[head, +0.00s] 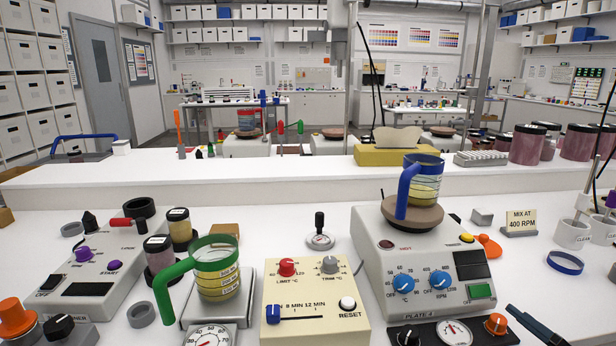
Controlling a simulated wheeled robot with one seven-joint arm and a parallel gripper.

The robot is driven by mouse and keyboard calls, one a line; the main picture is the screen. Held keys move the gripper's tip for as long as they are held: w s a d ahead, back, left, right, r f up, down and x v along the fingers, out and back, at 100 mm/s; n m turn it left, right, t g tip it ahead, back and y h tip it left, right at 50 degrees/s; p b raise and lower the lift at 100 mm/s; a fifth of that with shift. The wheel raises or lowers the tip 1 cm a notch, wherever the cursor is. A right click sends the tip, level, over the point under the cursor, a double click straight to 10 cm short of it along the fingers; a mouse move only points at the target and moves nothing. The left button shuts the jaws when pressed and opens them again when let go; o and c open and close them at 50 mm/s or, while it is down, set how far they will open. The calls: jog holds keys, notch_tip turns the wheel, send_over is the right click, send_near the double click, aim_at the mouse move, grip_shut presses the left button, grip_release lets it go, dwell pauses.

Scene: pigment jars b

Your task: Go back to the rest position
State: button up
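My gripper and arm do not show in the head view. A beaker with a green rim and handle (217,270) stands on a small scale with a dial (211,336) at the front left. A beaker with a blue rim and handle (425,182) stands on the round brown top of the hot plate (400,246) at the right. Both beakers are upright with pale yellow contents.
A cream timer box (312,306) stands between scale and hot plate. Dark-lidded jars (159,255) and a grey control box (88,272) are at the left. A "MIX AT 400 RPM" sign (521,221) is at the right. The raised white shelf (250,176) behind has bare stretches.

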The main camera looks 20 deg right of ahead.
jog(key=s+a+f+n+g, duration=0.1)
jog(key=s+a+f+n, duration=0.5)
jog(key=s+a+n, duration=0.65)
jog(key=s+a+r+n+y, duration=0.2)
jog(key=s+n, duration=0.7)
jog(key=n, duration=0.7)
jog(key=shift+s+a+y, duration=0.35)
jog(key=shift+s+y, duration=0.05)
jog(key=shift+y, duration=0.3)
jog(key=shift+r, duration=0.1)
